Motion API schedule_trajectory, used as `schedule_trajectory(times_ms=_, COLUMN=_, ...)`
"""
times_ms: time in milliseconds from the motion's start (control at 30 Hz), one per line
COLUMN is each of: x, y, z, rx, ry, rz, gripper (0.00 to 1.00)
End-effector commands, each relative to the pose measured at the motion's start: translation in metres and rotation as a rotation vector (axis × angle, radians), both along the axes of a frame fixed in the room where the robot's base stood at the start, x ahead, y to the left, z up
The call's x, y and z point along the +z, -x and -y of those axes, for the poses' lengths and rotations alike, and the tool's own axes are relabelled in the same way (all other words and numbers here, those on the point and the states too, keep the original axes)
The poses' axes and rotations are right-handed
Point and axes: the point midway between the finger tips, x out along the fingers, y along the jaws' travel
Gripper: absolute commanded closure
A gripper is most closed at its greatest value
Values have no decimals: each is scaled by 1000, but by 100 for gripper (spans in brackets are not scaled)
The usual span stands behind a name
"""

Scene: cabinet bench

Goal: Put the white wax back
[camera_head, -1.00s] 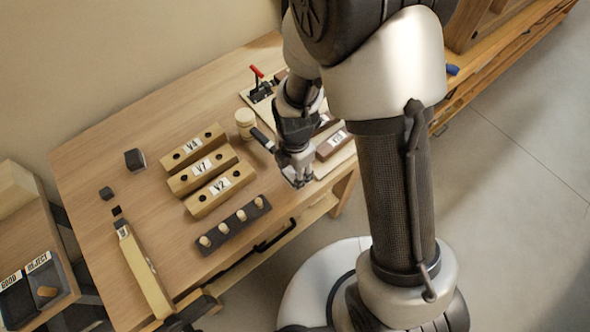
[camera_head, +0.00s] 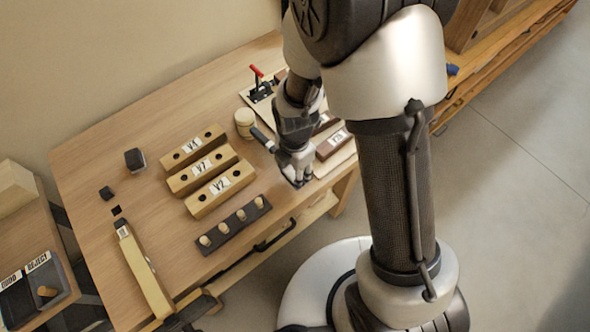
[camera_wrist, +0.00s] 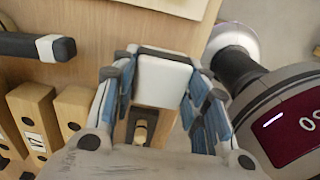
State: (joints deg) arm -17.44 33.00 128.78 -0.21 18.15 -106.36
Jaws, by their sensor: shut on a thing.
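My gripper (camera_wrist: 160,78) is shut on a white rounded block, the white wax (camera_wrist: 163,82), which sits between its two fingers in the wrist view. In the head view my gripper (camera_head: 297,182) is over the front right part of the bench (camera_head: 150,190), near the front edge. The wax cannot be made out there. In the wrist view a dark strip with a pale peg (camera_wrist: 140,132) shows below the wax.
Labelled wooden blocks (camera_head: 220,188) and a dark peg strip (camera_head: 233,228) lie left of my gripper. A cream jar (camera_head: 245,122) and a dark handle (camera_head: 262,138) are close behind it. A clamp with a red lever (camera_head: 257,73) stands farther back.

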Motion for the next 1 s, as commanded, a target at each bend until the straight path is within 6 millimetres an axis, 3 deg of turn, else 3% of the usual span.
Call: schedule_trajectory(times_ms=1000, x=-11, y=0, z=0, rx=0, ry=0, rz=0, gripper=81)
